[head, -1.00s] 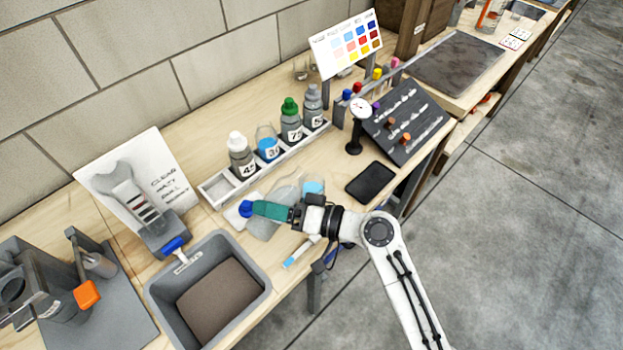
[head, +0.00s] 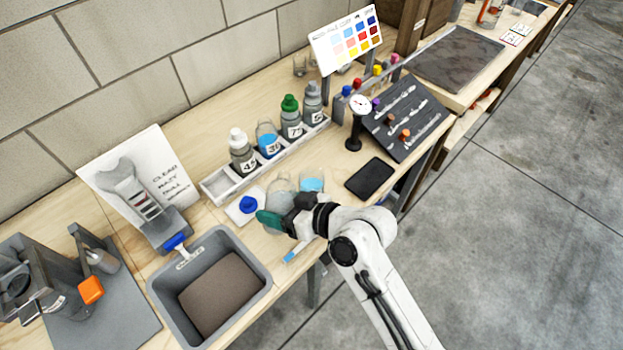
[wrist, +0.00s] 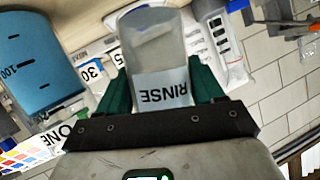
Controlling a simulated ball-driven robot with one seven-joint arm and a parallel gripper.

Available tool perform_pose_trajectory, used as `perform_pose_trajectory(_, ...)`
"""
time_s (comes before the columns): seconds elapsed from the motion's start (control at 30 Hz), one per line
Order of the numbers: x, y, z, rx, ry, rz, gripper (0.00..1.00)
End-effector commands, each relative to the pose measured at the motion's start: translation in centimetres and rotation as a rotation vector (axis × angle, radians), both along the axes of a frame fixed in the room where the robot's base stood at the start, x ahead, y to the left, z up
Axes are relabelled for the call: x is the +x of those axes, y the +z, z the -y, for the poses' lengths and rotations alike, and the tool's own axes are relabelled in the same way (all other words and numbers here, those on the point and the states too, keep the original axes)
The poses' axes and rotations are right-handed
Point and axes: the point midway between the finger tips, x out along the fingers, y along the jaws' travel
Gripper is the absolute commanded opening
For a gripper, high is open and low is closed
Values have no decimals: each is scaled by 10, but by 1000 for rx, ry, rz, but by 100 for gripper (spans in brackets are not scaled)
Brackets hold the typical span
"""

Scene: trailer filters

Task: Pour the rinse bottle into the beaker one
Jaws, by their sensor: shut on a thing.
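The rinse bottle (wrist: 158,50) is translucent, with a white label reading RINSE, upside down in the wrist view. My gripper (wrist: 163,92) is shut on it, one green finger on each side. In the head view the bottle (head: 283,187) shows just behind my gripper (head: 275,217), partly hidden by it. A beaker with blue contents and a 100 mark (wrist: 35,62) stands close at the left of the wrist view. In the head view it appears as the blue-filled beaker (head: 312,181) right of the bottle. A label ending in ONE lies below it in the wrist view.
A white rack (head: 220,188) with numbered bottles runs behind. A blue cap (head: 248,204) lies on a white pad at left. A grey bin (head: 258,290) stands front left, a black slab (head: 370,178) at right. A blue-tipped pen (head: 296,252) lies near the edge.

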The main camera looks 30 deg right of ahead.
Motion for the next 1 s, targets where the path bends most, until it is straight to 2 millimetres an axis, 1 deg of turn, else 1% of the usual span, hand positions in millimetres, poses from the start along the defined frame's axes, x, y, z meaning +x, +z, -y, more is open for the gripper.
perform_pose_trajectory(0.03,0,-11,-1,-20,1,8,22)
perform_pose_trajectory(0.2,0,-30,-2,-88,3,31,22)
perform_pose_trajectory(0.27,0,-24,-3,-128,2,45,22)
perform_pose_trajectory(0.4,0,-27,-2,-200,1,67,22)
perform_pose_trajectory(0.57,0,-28,-3,-245,1,82,22)
perform_pose_trajectory(0.73,0,-18,-3,-257,1,87,22)
perform_pose_trajectory(1.0,0,13,-2,-256,0,87,22)
